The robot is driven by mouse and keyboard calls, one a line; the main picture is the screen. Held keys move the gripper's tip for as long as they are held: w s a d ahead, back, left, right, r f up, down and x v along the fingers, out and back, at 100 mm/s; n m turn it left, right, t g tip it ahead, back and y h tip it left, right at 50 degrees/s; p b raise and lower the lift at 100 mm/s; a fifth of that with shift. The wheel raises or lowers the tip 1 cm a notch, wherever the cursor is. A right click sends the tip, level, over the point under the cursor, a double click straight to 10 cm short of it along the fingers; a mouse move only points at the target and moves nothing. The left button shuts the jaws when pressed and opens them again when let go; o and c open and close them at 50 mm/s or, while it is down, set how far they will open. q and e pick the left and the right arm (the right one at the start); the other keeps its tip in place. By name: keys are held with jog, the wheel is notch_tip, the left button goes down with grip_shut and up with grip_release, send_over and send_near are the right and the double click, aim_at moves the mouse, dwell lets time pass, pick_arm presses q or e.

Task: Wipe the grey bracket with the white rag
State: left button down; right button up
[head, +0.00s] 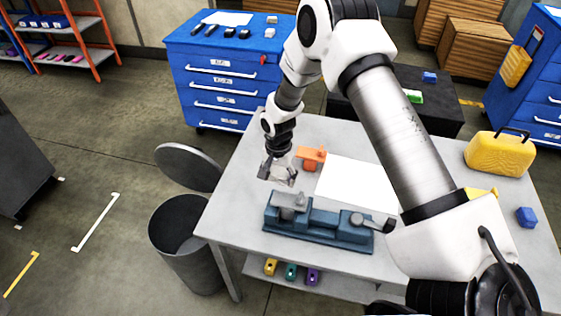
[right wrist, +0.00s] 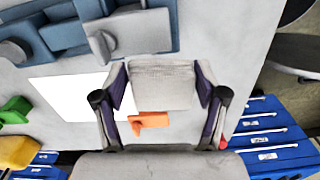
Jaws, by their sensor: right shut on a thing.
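My right gripper (head: 278,174) is above the left part of the table. It is shut on the white rag (right wrist: 162,84), a pale folded cloth between its two fingers in the right wrist view. The grey bracket (head: 291,199) sits on the left end of the blue vise fixture (head: 322,228), in front of the gripper. In the right wrist view the grey bracket (right wrist: 147,32) is at the top, apart from the rag. My left gripper is not in view.
An orange block (head: 310,158) stands beside my gripper, with a white sheet (head: 350,184) to its right. A yellow case (head: 500,153) and blue block (head: 526,217) are at the right. A grey bin (head: 186,242) stands open by the table's left edge.

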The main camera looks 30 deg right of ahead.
jog(key=shift+w+d+r+p, duration=0.1)
jog(key=shift+r+p, duration=0.35)
jog(key=shift+r, duration=0.2)
jog(key=shift+w+d+r+p, duration=0.1)
jog(key=shift+r+p, duration=0.3)
jog(key=shift+r, duration=0.55)
jog(key=shift+s+a+r+p, duration=0.15)
jog(key=shift+r+p, duration=0.2)
